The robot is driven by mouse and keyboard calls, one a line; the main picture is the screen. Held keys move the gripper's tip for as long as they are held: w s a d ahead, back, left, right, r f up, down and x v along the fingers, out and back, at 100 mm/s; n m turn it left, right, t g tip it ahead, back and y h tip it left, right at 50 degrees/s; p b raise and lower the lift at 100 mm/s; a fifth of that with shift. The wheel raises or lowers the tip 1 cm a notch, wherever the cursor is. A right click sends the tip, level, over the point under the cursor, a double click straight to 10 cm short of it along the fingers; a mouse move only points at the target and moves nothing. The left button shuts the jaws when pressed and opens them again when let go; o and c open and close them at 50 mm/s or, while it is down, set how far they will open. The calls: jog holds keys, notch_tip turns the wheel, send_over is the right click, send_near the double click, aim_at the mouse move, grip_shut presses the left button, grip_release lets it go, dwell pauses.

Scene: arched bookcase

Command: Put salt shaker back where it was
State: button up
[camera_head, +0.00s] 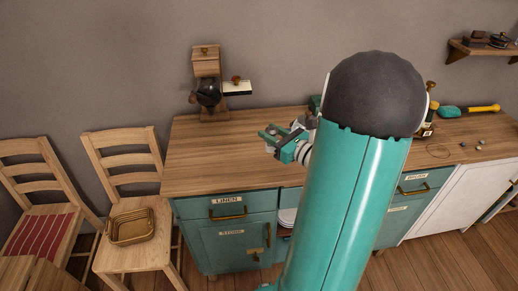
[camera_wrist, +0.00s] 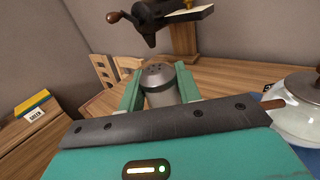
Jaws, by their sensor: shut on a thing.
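The salt shaker (camera_wrist: 160,84) has a grey domed metal top with small holes. In the wrist view it stands between the two green fingers of my gripper (camera_wrist: 160,92), which is shut on it. In the head view my gripper (camera_head: 272,138) is over the middle of the wooden counter (camera_head: 205,160), left of my arm. The shaker cannot be made out clearly there. My arm hides much of the counter's middle. Whether the shaker's base touches the counter cannot be told.
A wooden grinder (camera_head: 207,85) stands at the counter's back left. A glass lidded pot (camera_wrist: 300,108) is close on the right in the wrist view. A yellow-green box (camera_wrist: 33,105) is at left. Tools, including a yellow-handled one (camera_head: 483,108), lie at the right. The counter's left part is clear.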

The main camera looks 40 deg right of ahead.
jog(key=w+f, duration=0.4)
jog(key=f, duration=0.1)
jog(key=shift+w+f, duration=0.25)
jog(key=shift+f, duration=0.05)
jog(key=shift+w+f, duration=0.2)
jog(key=shift+f, duration=1.5)
jog(key=shift+a+f, duration=0.1)
jog(key=shift+f, duration=0.05)
jog(key=o, duration=1)
